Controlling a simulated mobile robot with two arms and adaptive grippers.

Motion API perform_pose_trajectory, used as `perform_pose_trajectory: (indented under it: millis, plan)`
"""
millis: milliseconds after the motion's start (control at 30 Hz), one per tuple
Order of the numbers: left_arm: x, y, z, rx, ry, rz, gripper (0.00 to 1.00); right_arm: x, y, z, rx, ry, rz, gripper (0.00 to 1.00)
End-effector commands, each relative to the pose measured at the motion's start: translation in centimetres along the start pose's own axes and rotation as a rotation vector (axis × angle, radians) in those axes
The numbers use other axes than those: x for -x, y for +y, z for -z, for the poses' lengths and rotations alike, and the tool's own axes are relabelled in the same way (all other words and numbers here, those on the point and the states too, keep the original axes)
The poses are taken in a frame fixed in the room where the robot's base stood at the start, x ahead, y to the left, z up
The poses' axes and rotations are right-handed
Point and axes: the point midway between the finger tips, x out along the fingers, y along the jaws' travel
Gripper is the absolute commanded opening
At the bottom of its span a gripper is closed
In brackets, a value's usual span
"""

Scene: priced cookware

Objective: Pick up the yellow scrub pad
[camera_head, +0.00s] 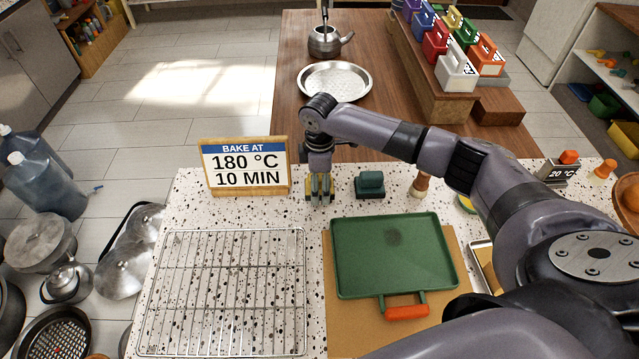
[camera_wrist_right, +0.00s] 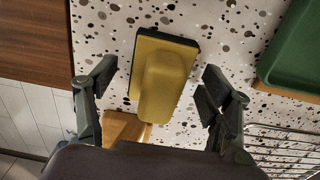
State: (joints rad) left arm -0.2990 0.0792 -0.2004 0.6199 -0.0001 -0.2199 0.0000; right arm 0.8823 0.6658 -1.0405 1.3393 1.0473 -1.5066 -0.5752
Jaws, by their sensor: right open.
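The yellow scrub pad (camera_wrist_right: 163,80) has a raised yellow grip and a dark edge. It lies on the speckled counter in the right wrist view. In the head view only bits of yellow (camera_head: 309,185) show around my gripper. My right gripper (camera_head: 319,198) points down over the pad. Its fingers are open, one on each side of the pad in the right wrist view (camera_wrist_right: 160,74), with gaps between fingers and pad. I cannot tell the exact height above the counter. My left gripper is not in view.
A sign reading 180 °C, 10 MIN (camera_head: 245,166) stands just left of the gripper. A dark green block-like pad (camera_head: 370,184) sits close on the right. A green tray (camera_head: 392,255) and a wire rack (camera_head: 225,290) lie nearer. A metal pan (camera_head: 335,82) is behind.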

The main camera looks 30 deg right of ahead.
Motion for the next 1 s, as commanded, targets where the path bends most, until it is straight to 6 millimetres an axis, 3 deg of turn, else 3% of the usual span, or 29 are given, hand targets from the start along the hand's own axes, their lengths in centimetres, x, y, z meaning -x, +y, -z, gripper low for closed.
perform_pose_trajectory:
  millis: [867, 1000]
  plan:
    - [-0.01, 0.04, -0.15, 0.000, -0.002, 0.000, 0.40, 0.07, 0.01, 0.00, -0.001, 0.000, 0.000, 0.18]
    - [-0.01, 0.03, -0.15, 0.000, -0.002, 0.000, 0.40, 0.07, 0.01, 0.00, -0.001, 0.000, 0.000, 0.17]
